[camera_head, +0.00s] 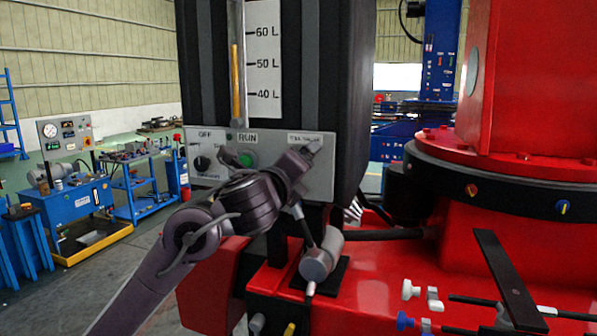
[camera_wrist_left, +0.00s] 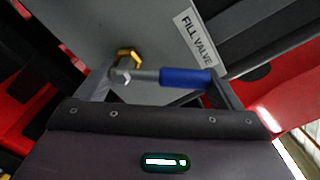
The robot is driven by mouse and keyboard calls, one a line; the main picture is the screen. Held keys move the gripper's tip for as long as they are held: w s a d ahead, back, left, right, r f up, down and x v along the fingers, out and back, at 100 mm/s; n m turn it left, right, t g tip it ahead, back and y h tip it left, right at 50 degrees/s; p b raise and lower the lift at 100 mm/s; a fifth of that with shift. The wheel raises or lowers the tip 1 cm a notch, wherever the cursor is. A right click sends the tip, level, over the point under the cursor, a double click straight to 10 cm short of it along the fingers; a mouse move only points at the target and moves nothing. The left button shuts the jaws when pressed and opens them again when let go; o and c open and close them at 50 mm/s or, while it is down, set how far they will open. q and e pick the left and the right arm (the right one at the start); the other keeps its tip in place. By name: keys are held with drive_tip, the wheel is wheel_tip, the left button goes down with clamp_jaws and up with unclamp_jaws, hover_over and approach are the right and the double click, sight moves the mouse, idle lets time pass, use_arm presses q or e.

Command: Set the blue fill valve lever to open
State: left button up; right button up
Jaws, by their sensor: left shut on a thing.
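In the head view my left gripper (camera_head: 311,150) is at the right side of the grey control panel (camera_head: 318,184), covering part of the label; the lever is hidden there. My right gripper is in neither view.
The panel's green button (camera_head: 246,159) and black selector knob (camera_head: 202,163) are left of my gripper. A grey cylinder (camera_head: 318,262) is below it. A red crane base (camera_head: 500,215) and small red and blue knobs stand to the right. Blue workbenches (camera_head: 75,205) are farther left.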

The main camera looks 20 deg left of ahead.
use_arm(q)
drive_tip(key=n, duration=0.3)
drive_tip(key=a+n+p, duration=0.1)
drive_tip(key=shift+r, duration=0.4)
drive_tip(key=shift+a+r+n+p, duration=0.1)
drive_tip(key=shift+a+n+p, duration=0.15)
drive_tip(key=shift+n, duration=0.7)
drive_tip(key=shift+a+n+p, duration=0.15)
drive_tip(key=shift+a+n, duration=0.15)
drive_tip(key=shift+n, duration=0.65)
drive_tip(key=o, duration=1.2)
drive_tip(key=shift+c, duration=0.2)
drive_tip(key=shift+a, duration=0.1)
drive_tip(key=s, duration=0.7)
drive_tip(key=shift+s, duration=0.35)
drive_tip(key=shift+a, duration=0.1)
